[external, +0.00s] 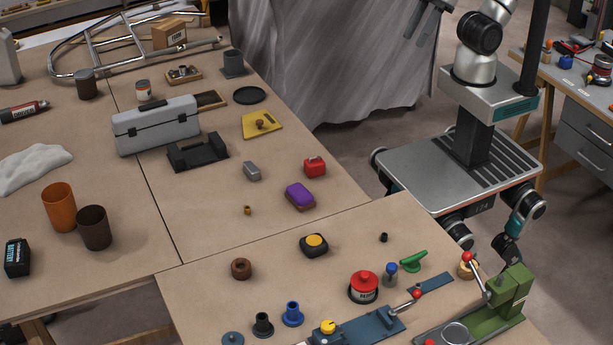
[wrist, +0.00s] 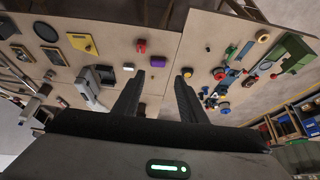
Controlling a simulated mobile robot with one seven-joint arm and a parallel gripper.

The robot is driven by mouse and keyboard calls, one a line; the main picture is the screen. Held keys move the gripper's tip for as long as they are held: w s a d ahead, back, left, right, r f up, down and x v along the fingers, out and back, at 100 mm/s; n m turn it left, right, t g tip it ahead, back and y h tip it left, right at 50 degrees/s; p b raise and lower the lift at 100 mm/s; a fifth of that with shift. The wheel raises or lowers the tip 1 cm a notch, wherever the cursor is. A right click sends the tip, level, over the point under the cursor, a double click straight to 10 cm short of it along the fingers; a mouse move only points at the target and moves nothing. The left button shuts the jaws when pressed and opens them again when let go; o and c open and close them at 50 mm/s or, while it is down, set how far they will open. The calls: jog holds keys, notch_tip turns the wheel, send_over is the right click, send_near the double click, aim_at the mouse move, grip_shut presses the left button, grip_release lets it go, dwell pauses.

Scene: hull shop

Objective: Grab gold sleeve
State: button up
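The gold sleeve (external: 247,210) is a tiny brass-coloured ring standing on the brown table, in front of the purple block (external: 300,196). In the external view my gripper (external: 423,22) is at the top edge, partly cut off, high above and well away from the sleeve.
A black device with a yellow top (external: 314,244) and a brown ring (external: 241,268) lie nearer the camera. A grey toolbox (external: 156,126) stands at the back left. Bare tabletop surrounds the sleeve.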

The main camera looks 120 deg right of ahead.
jog(key=m+h+b, duration=0.4)
jog(key=m+b, duration=0.3)
jog(key=b, duration=1.2)
send_over(253, 213)
jog(key=s+a, duration=0.2)
notch_tip(253, 213, down, 39)
jog(key=shift+a+r, duration=0.1)
jog(key=shift+a, duration=0.05)
jog(key=shift+s+x, duration=0.15)
jog(key=shift+x, duration=1.3)
jog(key=shift+s+x, duration=0.15)
jog(key=shift+x, duration=1.35)
jog(key=shift+c, duration=0.2)
grip_shut()
